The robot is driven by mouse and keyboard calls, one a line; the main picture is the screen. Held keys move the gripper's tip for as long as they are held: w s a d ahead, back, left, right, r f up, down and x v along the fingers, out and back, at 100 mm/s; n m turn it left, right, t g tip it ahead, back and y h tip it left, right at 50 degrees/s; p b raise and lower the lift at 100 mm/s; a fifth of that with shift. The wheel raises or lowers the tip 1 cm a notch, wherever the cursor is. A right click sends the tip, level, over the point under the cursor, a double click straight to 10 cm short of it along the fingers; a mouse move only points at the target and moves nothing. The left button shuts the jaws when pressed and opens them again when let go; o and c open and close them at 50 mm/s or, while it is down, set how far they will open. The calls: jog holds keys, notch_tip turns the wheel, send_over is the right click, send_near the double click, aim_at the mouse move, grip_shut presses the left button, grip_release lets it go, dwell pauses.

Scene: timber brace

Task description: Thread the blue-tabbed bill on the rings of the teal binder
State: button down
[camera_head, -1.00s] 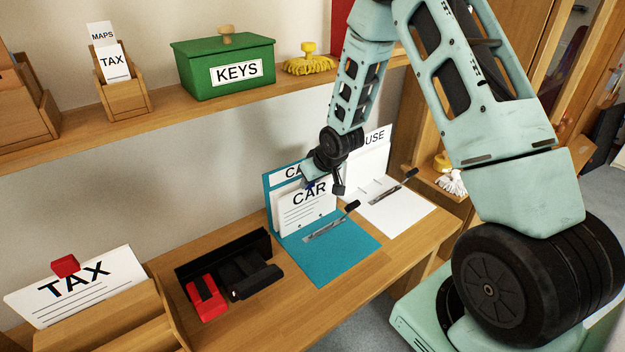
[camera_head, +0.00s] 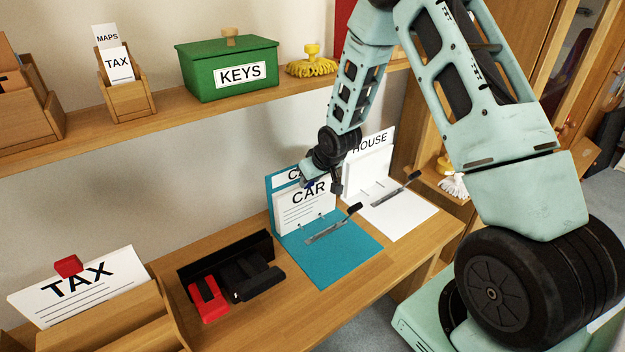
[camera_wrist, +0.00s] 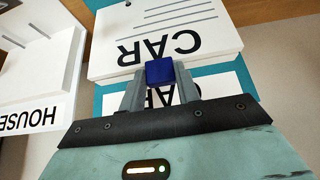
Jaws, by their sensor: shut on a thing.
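The teal binder (camera_head: 335,254) lies open on the desk, its back cover upright against the wall with a partly hidden CAR label. The bill (camera_head: 298,215), a white sheet printed CAR, stands upright in front of that cover. In the wrist view the bill (camera_wrist: 170,45) is upside down, and my gripper (camera_wrist: 158,75) is shut on its blue tab (camera_wrist: 159,71). In the head view my gripper (camera_head: 312,181) is at the bill's top edge. Small ring parts show near the bill's lower edge, but I cannot tell whether they pass through it.
A white HOUSE binder (camera_head: 404,216) lies open to the right. A black and red hole punch (camera_head: 232,280) sits to the left, beside a wooden holder with a TAX sheet (camera_head: 85,287). A shelf above carries a green KEYS box (camera_head: 228,72).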

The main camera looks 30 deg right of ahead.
jog(key=shift+c, duration=2.3)
grip_release()
jog(key=shift+r, duration=0.1)
notch_tip(320, 180, up, 8)
jog(key=p, duration=0.6)
